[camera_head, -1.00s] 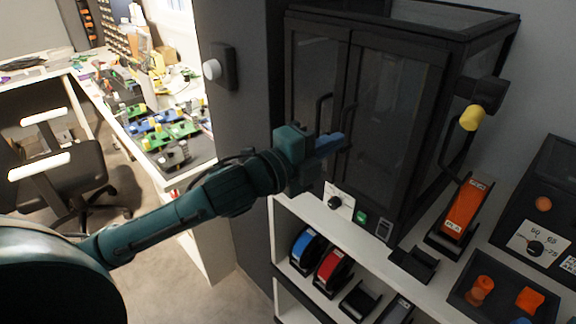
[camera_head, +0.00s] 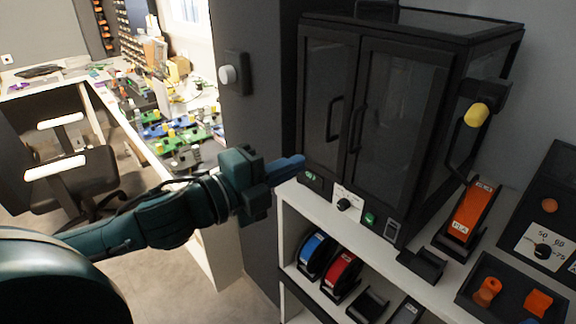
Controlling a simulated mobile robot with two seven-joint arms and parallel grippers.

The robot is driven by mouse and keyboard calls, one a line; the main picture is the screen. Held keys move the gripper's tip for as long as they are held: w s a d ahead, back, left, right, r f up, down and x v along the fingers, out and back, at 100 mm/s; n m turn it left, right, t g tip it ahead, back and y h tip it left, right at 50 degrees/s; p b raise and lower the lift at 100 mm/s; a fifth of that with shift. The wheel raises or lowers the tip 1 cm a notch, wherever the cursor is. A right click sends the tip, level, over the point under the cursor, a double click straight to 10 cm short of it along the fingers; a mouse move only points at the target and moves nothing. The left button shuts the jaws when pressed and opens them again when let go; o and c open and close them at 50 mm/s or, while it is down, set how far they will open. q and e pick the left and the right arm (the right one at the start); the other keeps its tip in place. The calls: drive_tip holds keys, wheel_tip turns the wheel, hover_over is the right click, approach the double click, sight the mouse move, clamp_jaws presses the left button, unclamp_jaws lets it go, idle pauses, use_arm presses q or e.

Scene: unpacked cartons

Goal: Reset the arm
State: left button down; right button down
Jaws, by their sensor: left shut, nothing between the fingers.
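My left arm comes in from the left, dark teal, and reaches toward the middle of the view. My left gripper (camera_head: 289,168) has blue fingers that are shut with nothing between them. It points right, in front of the dark pillar and just left of the lower left corner of the black cabinet (camera_head: 400,110). Both cabinet doors look closed, with their handles (camera_head: 357,127) in the middle. My right gripper is not in view.
A white shelf (camera_head: 300,205) carries the cabinet. Blue (camera_head: 316,252) and red (camera_head: 341,272) spools sit below. An orange spool box (camera_head: 471,215) and a black tray (camera_head: 505,296) with orange parts stand right. A cluttered workbench (camera_head: 160,120) and a chair (camera_head: 75,175) are left.

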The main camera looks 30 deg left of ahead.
use_arm(q)
wheel_tip(320, 180, down, 22)
drive_tip(key=s+n+g+y, duration=0.2)
drive_tip(key=s+n+y, duration=0.15)
drive_tip(key=n, duration=0.85)
drive_tip(key=s+d+f+n+g, duration=0.1)
drive_tip(key=s+d+f+n, duration=0.1)
drive_tip(key=s+f, duration=0.1)
drive_tip(key=s+d+f+n+g, duration=0.1)
drive_tip(key=s+d+f+n, duration=0.1)
drive_tip(key=f, duration=0.4)
drive_tip(key=s+d+f+n+g+y, duration=0.1)
drive_tip(key=s+d+f+n, duration=0.1)
drive_tip(key=s+f+n, duration=0.1)
wheel_tip(320, 180, down, 2)
drive_tip(key=shift+s+d+f+n+g, duration=0.1)
drive_tip(key=shift+s+d+n+g, duration=0.2)
drive_tip(key=shift+n, duration=0.4)
